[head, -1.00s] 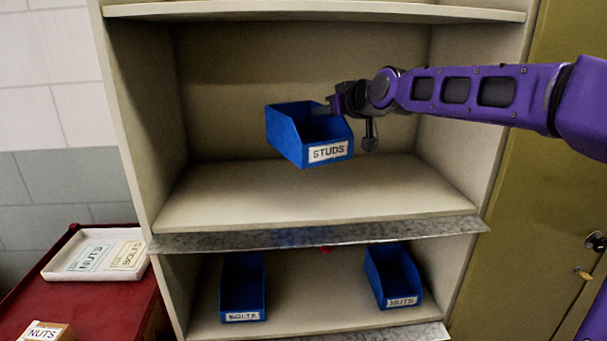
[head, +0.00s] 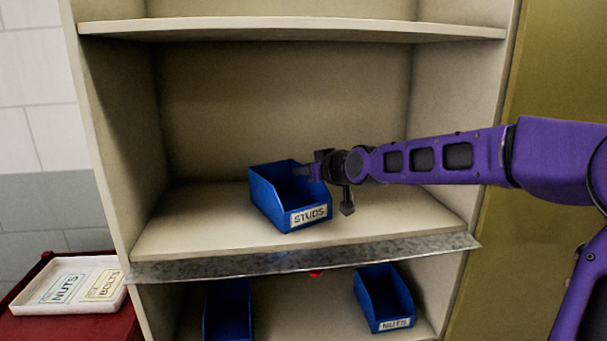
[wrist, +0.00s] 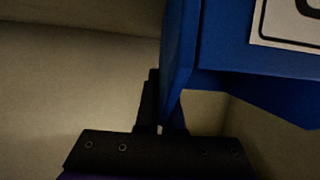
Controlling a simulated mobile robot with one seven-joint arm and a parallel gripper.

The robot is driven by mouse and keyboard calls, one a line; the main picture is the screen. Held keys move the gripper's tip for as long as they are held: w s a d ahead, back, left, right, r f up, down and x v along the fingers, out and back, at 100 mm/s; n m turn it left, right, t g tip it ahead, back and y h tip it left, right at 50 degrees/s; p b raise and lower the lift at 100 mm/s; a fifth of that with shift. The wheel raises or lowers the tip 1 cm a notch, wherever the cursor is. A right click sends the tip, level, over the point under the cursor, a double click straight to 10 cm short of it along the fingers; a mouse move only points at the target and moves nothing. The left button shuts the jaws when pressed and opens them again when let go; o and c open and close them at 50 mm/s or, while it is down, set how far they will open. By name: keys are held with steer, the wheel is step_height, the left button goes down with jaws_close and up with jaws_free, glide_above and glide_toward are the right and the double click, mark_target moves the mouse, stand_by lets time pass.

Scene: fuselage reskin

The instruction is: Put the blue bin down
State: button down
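A blue bin labelled STUDS (head: 275,203) is at the middle shelf (head: 190,235) of the cabinet, its label facing front. It looks level and very low over the shelf or resting on it; I cannot tell whether its base touches. My gripper (head: 316,168) is at the bin's right side wall, shut on it. In the wrist view the dark fingers (wrist: 160,105) sit on either side of the blue bin's wall (wrist: 181,60). Part of the label shows at upper right there.
On the shelf below stand a NUTS bin (head: 383,300) and another blue bin (head: 228,312) to its left. The middle shelf is clear around the STUDS bin. A metal lip (head: 300,260) edges it. A white tray with cards (head: 70,290) lies at left.

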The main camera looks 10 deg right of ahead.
steer(key=shift+f, duration=0.2)
steer(key=c, duration=1)
jaws_free()
steer(key=shift+c, duration=0.2)
steer(key=shift+s+r, duration=0.1)
steer(key=shift+r, duration=0.15)
step_height(320, 180, up, 3)
steer(key=p, duration=0.2)
glide_above(332, 199)
steer(key=w, duration=0.1)
steer(key=shift+w+a+r, duration=0.2)
steer(key=shift+v, duration=0.85)
steer(key=shift+a, duration=0.1)
